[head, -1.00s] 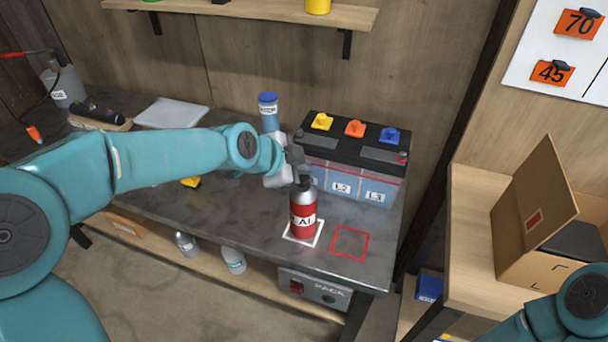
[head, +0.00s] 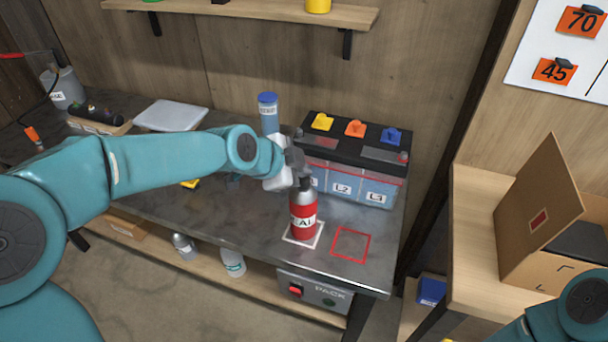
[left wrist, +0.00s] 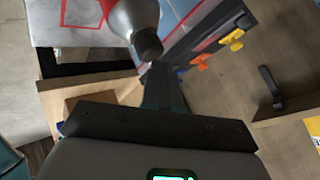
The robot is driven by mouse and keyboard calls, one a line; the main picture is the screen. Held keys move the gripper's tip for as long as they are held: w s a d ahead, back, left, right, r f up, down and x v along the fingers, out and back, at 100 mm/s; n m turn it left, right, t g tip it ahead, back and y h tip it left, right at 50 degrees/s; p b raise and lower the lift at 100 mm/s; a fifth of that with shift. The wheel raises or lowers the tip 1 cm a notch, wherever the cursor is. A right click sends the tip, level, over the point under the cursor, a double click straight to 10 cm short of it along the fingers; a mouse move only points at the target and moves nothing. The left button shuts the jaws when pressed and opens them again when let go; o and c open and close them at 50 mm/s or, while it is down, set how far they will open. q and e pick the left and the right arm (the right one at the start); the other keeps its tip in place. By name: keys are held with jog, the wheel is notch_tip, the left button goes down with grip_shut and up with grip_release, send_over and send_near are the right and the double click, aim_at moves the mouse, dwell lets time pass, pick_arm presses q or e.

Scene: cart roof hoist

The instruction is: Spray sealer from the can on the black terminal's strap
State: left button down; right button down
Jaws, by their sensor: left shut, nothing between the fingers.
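The red can (head: 303,225) with a silver top and a white label stands upright inside a white square outline on the bench. Its silver top (left wrist: 132,18) shows in the left wrist view, close to my fingers. My left gripper (head: 303,178) is shut and empty, at the can's top; I cannot tell whether it touches. The battery (head: 340,150) with a black lid stands behind the can. A small red terminal (head: 403,157) shows at its right corner. The black terminal and its strap cannot be made out; my gripper covers the battery's left front. My right gripper is out of frame.
A red square outline (head: 350,244) right of the can is empty. A blue-capped bottle (head: 268,112) stands behind my left wrist. Yellow, orange and blue caps sit on the battery. An open cardboard box (head: 540,225) stands on the right-hand shelf.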

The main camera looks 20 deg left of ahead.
aim_at(301, 180)
pick_arm(q)
jog(key=shift+r, duration=0.5)
notch_tip(301, 180, up, 6)
jog(key=p, duration=0.4)
dwell(2.4)
notch_tip(301, 180, down, 6)
jog(key=b, duration=0.4)
jog(key=shift+r, duration=0.15)
jog(key=shift+b, duration=0.45)
dwell(1.8)
